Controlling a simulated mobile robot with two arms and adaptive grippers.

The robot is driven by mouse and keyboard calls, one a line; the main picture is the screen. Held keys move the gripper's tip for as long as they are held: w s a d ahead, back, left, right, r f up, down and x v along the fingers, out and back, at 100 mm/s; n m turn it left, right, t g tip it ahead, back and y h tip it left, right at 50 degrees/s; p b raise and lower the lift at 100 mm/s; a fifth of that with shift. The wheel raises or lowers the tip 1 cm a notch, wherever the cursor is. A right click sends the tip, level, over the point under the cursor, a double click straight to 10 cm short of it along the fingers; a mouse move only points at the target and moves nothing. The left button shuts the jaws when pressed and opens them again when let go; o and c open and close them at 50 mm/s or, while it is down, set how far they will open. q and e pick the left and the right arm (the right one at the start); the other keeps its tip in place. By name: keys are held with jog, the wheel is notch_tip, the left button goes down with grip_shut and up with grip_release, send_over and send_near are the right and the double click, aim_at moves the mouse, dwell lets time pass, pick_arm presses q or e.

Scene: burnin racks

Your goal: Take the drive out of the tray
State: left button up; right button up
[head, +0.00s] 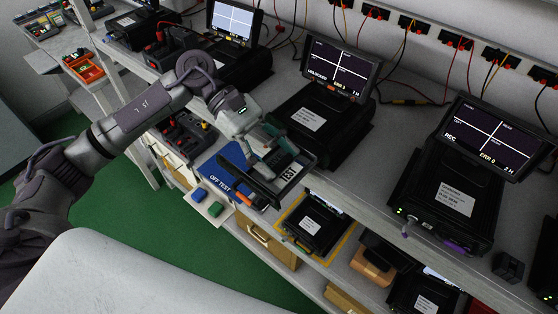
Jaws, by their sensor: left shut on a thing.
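My left gripper (266,157) reaches in from the left over the shelf edge and is shut on a dark drive (283,157). The gripper and a long black bar hide much of the tray. I cannot tell whether the drive touches the tray floor. My right gripper is not in view.
Behind the tray stands a black unit (318,124) with a screen reading "UNLOCKED". Another black unit (449,202) with a "REC" screen stands at right. Blue and green blocks lie on a small white plate (207,204) at the edge. More units sit on the lower shelf.

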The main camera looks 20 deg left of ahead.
pick_arm(q)
jog(key=shift+r+b, duration=0.55)
jog(key=shift+r, duration=0.05)
notch_tip(320, 180, up, 3)
jog(key=shift+f+b, duration=0.2)
jog(key=shift+b, duration=0.6)
jog(key=s+d+r+b, duration=0.1)
jog(key=s+r+b, duration=0.1)
jog(key=s+r, duration=0.8)
jog(key=shift+s+r, duration=0.35)
jog(key=shift+s, duration=0.45)
